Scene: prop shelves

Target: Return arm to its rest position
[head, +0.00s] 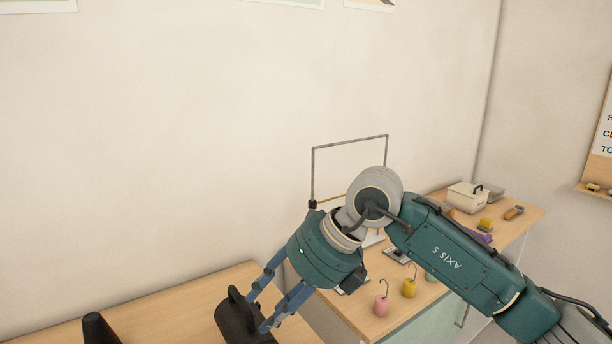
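My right arm comes in from the right, and its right gripper (258,311) points down and left. Its two blue fingers are spread apart, with their tips at the near side of a black object (233,318) on the left wooden surface. The tips overlap that object in the picture; I cannot tell whether they touch it. The object has a rounded body and a raised part on top, and its lower part is cut off by the frame. My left gripper is not in view.
Another black object (97,328) stands at the lower left. A right table (395,318) holds pink (381,305) and yellow (409,288) hooked weights, a cream box (467,197) and a wire frame (349,140). My arm hangs over it.

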